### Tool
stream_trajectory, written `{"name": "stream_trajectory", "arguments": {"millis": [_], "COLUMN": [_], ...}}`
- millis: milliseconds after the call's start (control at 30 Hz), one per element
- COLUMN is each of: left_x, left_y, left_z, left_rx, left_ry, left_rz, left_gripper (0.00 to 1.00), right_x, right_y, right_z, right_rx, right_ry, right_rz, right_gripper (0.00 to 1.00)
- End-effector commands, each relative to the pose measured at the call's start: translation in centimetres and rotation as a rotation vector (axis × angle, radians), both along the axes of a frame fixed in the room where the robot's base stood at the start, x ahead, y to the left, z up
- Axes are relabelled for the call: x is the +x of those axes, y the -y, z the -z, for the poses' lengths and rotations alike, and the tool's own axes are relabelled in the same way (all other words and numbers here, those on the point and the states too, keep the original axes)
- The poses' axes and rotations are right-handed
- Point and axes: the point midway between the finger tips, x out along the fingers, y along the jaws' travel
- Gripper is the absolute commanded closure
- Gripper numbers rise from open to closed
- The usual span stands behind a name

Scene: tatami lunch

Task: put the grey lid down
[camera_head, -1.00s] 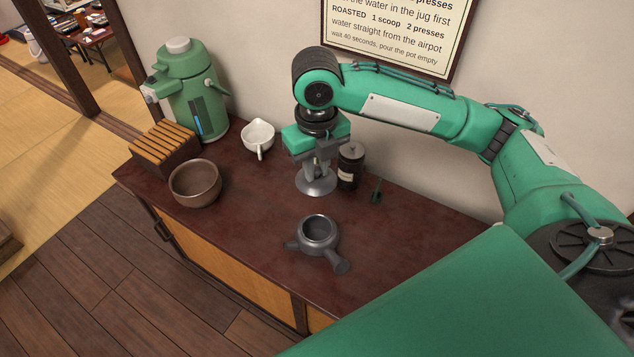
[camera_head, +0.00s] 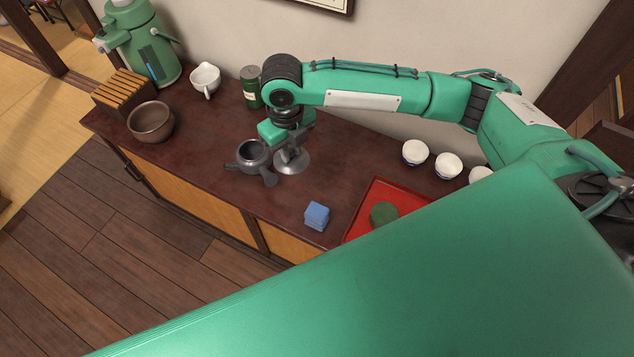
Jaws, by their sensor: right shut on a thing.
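The grey lid (camera_head: 292,162), a round disc, is below my right gripper (camera_head: 290,146), which is shut on its top. The lid is low over the dark counter, just right of the grey teapot (camera_head: 253,157); I cannot tell whether it touches the counter. The teapot stands upright with its top open and its handle pointing towards the lower right, close to the lid. My left gripper is not in view.
A blue block (camera_head: 316,216) and a red tray (camera_head: 364,216) with a green round thing (camera_head: 384,214) are to the right. White cups (camera_head: 415,153) stand behind the tray. A brown bowl (camera_head: 150,122), white jug (camera_head: 205,79) and green tin (camera_head: 250,88) are left. Counter (camera_head: 335,170) right of the lid is clear.

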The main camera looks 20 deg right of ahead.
Motion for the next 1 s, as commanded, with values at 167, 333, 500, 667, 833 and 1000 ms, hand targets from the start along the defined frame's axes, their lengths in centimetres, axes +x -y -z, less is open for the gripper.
{"name": "stream_trajectory", "arguments": {"millis": [167, 333, 500, 667, 833, 1000], "left_x": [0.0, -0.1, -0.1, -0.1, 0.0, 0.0], "left_y": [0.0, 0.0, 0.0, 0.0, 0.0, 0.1], "left_z": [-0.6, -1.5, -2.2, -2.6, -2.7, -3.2], "left_rx": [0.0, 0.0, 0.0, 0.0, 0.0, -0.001], "left_ry": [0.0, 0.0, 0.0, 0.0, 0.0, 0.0], "left_rz": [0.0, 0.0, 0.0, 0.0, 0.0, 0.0], "left_gripper": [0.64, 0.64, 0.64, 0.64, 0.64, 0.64], "right_x": [-0.1, -0.1, -0.2, -0.1, 0.0, -0.1], "right_y": [-0.1, -0.1, -0.1, -0.1, -0.1, -0.1], "right_z": [2.8, 7.4, 11.9, 15.0, 16.4, 18.8], "right_rx": [-0.003, -0.003, -0.003, -0.003, -0.001, -0.002], "right_ry": [-0.006, -0.006, -0.004, -0.002, -0.002, -0.003], "right_rz": [-0.004, -0.002, -0.003, -0.004, -0.003, -0.003], "right_gripper": [1.0, 1.0, 1.0, 1.0, 1.0, 1.0]}}
